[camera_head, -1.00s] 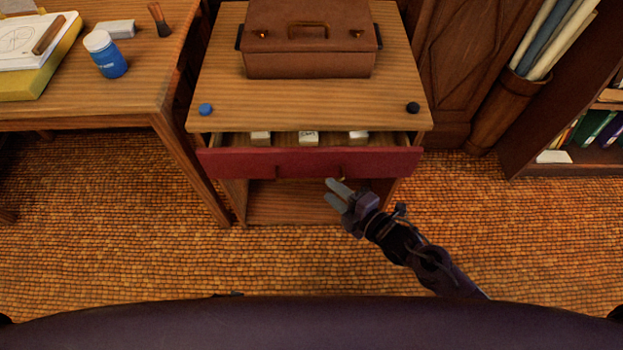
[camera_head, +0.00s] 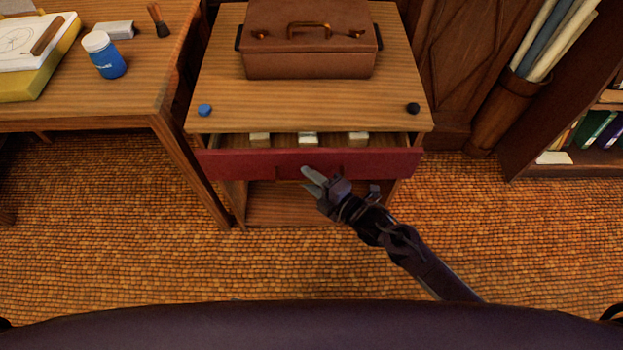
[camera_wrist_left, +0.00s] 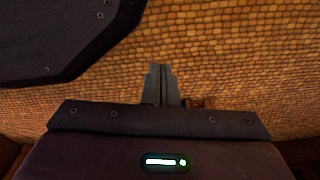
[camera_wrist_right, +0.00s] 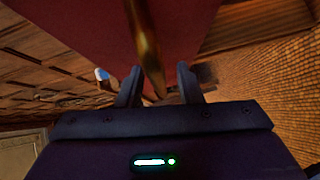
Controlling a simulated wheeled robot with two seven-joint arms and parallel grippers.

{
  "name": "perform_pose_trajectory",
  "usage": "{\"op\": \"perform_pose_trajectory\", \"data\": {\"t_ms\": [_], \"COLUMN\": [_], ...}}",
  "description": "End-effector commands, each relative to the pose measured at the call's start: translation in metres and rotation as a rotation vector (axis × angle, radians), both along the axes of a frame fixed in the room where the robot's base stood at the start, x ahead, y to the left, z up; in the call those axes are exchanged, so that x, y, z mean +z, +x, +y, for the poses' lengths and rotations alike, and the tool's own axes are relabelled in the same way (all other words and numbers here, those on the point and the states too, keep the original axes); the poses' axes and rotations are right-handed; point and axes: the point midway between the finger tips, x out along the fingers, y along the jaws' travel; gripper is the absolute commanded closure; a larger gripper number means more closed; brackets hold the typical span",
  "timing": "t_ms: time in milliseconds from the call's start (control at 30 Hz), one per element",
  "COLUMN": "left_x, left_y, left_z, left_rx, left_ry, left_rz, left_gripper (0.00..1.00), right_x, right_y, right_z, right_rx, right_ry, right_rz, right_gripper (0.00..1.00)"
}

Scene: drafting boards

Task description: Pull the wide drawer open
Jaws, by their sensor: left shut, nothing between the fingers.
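The wide drawer has a dark red front (camera_head: 240,163) and stands partly open under the wooden top of the cabinet. Several pale blocks show inside it. A brass handle (camera_wrist_right: 147,45) on the red front shows in the right wrist view. My right gripper (camera_head: 308,180) is in front of the drawer, near the middle of its front. In the right wrist view its two fingers (camera_wrist_right: 158,85) are apart, with the handle between them; I cannot tell whether they touch it. My left gripper (camera_wrist_left: 160,72) is shut and empty above the floor, outside the head view.
A brown case (camera_head: 310,55) stands on the cabinet top (camera_head: 300,105), with a blue knob (camera_head: 205,110) and a black knob (camera_head: 412,108) near its front corners. A desk (camera_head: 135,95) is at left, a bookshelf (camera_head: 545,125) at right. The tiled floor in front is clear.

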Motion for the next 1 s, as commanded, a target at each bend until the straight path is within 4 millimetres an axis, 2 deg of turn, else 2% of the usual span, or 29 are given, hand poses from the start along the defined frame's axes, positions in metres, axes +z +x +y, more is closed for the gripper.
{"op": "perform_pose_trajectory", "data": {"t_ms": [67, 333, 667, 800, 1000], "left_x": [0.0, 0.0, 0.001, 0.004, -0.006], "left_y": [0.0, 0.0, 0.0, -0.001, -0.035], "left_z": [0.0, 0.0, 0.0, 0.001, 0.007], "left_rx": [0.0, 0.0, 0.0, 0.0, -0.003], "left_ry": [0.0, 0.0, 0.0, -0.001, 0.005], "left_rz": [0.0, 0.0, 0.0, -0.003, 0.023], "left_gripper": [1.0, 1.0, 1.0, 1.0, 1.0], "right_x": [0.0, 0.0, 0.0, 0.001, 0.002], "right_y": [0.0, 0.0, -0.001, -0.009, -0.042], "right_z": [0.0, 0.0, -0.001, -0.001, -0.001], "right_rx": [0.0, -0.001, -0.001, 0.0, 0.001], "right_ry": [0.0, 0.0, 0.0, 0.0, 0.0], "right_rz": [0.0, 0.001, 0.001, 0.003, 0.007], "right_gripper": [0.67, 1.0, 1.0, 1.0, 1.0]}}
